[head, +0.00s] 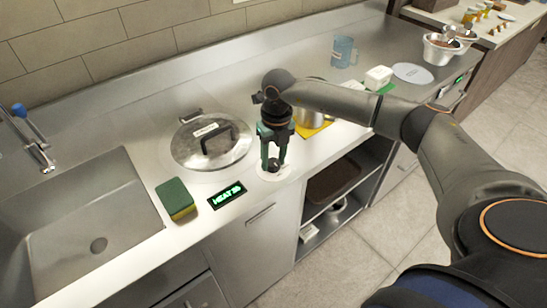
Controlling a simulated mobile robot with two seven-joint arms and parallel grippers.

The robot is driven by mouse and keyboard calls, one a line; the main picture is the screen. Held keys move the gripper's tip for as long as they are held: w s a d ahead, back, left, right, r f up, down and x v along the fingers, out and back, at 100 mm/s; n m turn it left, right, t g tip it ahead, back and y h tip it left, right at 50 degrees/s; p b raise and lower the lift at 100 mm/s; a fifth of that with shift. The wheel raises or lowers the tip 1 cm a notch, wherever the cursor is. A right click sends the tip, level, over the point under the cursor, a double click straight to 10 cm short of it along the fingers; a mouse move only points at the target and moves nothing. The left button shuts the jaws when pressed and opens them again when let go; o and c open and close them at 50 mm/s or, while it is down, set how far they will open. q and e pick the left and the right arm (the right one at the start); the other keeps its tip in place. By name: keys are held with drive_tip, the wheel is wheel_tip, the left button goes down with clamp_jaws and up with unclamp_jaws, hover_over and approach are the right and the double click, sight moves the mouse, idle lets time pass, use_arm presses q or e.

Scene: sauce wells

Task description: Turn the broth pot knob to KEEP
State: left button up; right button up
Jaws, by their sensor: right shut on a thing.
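The broth pot (212,143) is set into the steel counter, with a round lid and a dark handle on top. In front of it a small black display (227,194) shows green text that starts with HEAT; its last characters are hard to read. My right gripper (272,165) points down to the right of the display and is shut on the knob, which stands on a pale round dial plate (274,173). The fingers hide most of the knob, so I cannot see its pointer angle. My left gripper is out of view.
A green and yellow sponge (176,199) lies by the sink (85,225) at left. Behind my right arm are a yellow mat (316,131) with a metal pot, a blue mug (343,51) and a white block (379,76). An open shelf is below the counter.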

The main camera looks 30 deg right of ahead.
clamp_jaws()
